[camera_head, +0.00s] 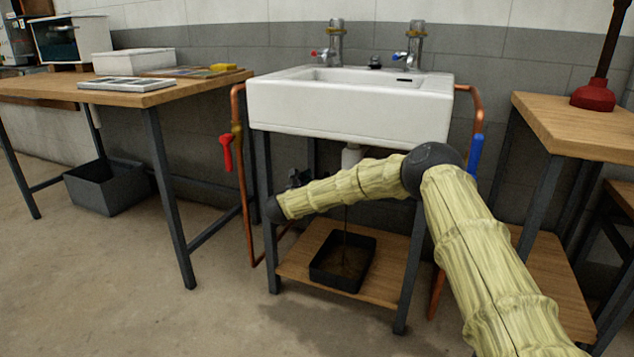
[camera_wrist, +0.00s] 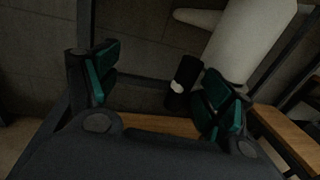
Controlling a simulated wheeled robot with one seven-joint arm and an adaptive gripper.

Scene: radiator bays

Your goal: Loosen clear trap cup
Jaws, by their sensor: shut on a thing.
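The cup's own outline is hard to make out between the dark fingers. A white pipe (camera_wrist: 250,42) and a dark cylinder with a pale spot (camera_wrist: 182,82) are beyond the right finger. In the head view my gripper (camera_head: 297,179) is under the white sink (camera_head: 345,112), left of the white drain piece (camera_head: 351,157). My arm hides much of the trap there. A thin dark stream falls below my forearm into the black tub (camera_head: 320,270).
The tub stands on the wooden shelf (camera_head: 385,287) under the sink. Copper pipes with a red lever (camera_head: 226,153) and a blue lever (camera_head: 476,155) flank it. Workbenches stand left (camera_head: 150,98) and right (camera_head: 575,130). The floor in front is clear.

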